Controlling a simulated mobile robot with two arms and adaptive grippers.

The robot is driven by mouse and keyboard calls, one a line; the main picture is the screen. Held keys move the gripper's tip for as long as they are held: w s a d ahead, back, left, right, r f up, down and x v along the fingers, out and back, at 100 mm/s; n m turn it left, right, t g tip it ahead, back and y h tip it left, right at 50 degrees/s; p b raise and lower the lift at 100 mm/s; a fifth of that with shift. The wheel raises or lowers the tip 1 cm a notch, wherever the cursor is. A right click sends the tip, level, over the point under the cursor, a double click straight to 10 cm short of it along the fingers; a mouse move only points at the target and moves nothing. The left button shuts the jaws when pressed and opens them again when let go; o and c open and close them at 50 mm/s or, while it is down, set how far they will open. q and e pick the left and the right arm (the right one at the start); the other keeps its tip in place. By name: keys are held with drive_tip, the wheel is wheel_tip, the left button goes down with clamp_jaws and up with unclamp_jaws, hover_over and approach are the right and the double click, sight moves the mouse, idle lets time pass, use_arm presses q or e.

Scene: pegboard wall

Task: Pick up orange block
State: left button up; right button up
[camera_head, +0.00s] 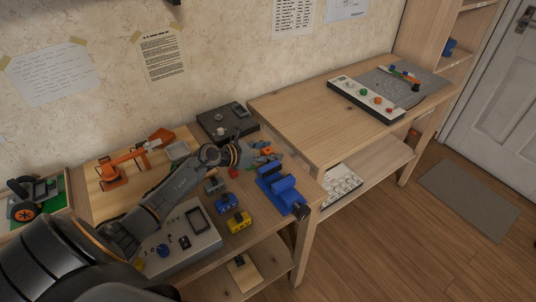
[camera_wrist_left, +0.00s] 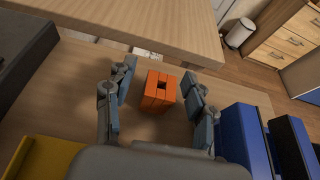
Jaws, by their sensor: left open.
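The orange block (camera_wrist_left: 157,93) stands on the wooden table in the left wrist view. It has grooved sides and a small dark square hole in its top. My left gripper (camera_wrist_left: 158,82) is open, with one finger on each side of the block. Gaps show between the block and both fingers. In the head view the orange block (camera_head: 267,150) is a small patch near my left gripper (camera_head: 264,157), at the table's far right part. The gripper partly hides that area. My right gripper does not show.
A blue vise-like object (camera_head: 279,190) stands close to the gripper; its blue parts (camera_wrist_left: 240,135) are right of the fingers. A higher wooden table (camera_head: 300,110) adjoins at right.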

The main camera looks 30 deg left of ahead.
use_arm(q)
drive_tip(key=shift+c, duration=0.4)
drive_tip(key=c, duration=1)
